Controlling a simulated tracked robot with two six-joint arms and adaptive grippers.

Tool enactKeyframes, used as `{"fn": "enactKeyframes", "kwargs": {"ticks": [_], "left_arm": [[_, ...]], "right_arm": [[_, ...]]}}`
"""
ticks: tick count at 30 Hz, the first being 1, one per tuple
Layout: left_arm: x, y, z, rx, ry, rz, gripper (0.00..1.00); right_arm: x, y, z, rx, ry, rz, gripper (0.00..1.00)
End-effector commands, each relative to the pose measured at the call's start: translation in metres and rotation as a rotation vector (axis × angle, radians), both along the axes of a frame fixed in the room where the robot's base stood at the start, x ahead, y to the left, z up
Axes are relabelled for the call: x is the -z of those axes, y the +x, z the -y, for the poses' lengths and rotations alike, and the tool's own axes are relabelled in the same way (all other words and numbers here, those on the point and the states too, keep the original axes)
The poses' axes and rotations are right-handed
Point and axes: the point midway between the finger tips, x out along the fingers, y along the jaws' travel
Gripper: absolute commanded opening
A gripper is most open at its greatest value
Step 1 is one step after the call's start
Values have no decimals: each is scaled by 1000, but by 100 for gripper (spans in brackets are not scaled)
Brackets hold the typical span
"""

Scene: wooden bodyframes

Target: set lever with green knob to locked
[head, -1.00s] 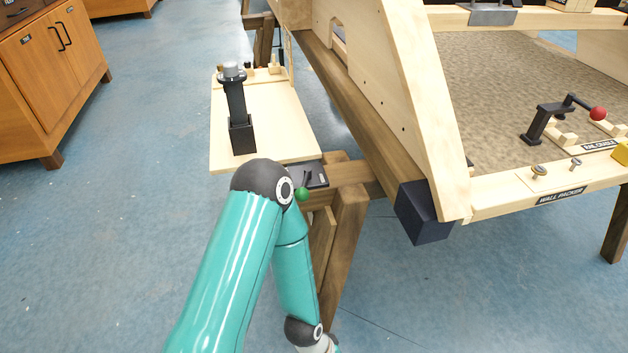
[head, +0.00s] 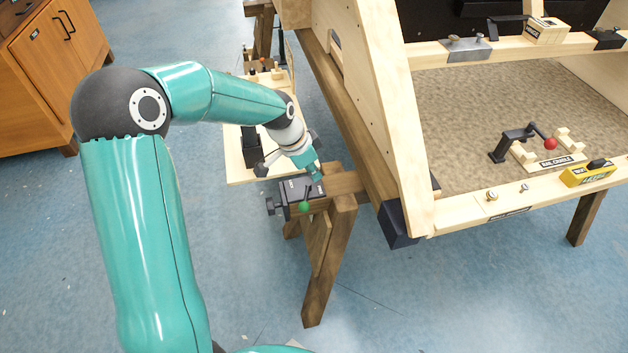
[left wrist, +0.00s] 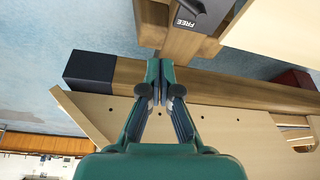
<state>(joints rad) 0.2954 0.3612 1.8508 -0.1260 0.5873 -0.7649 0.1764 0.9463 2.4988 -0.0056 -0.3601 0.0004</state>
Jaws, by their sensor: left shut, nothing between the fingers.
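The lever with the green knob (head: 304,207) is on a small dark plate (head: 293,187) at the end of a wooden trestle beam. The knob is at the plate's near edge. My left gripper (head: 316,174) is at the end of the arm from the left, by the plate's far right side, just beyond the knob. In the left wrist view its fingers (left wrist: 160,65) are together and hold nothing. The dark plate also shows there at the top (left wrist: 205,12), with the word FREE readable. The knob is outside that view. My right gripper is not in view.
A large wooden frame (head: 385,140) rises right of the plate, with a dark block (head: 397,228) at its lower corner. A red-knobbed lever (head: 551,143) stands farther right. A pale board (head: 238,160) lies behind my forearm. Open floor lies left and in front.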

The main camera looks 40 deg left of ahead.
Motion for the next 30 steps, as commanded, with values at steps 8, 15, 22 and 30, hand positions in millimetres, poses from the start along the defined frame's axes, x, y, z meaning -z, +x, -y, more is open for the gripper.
{"fn": "enactKeyframes", "kwargs": {"ticks": [8,15,22,30], "left_arm": [[40,11,7,2,-2,-7,0],[87,26,16,1,-2,-4,0],[97,5,3,-4,-2,-2,0],[99,-6,-3,-2,-1,0,0]], "right_arm": [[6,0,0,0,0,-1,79],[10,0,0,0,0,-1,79],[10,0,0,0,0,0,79],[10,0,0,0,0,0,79]]}}
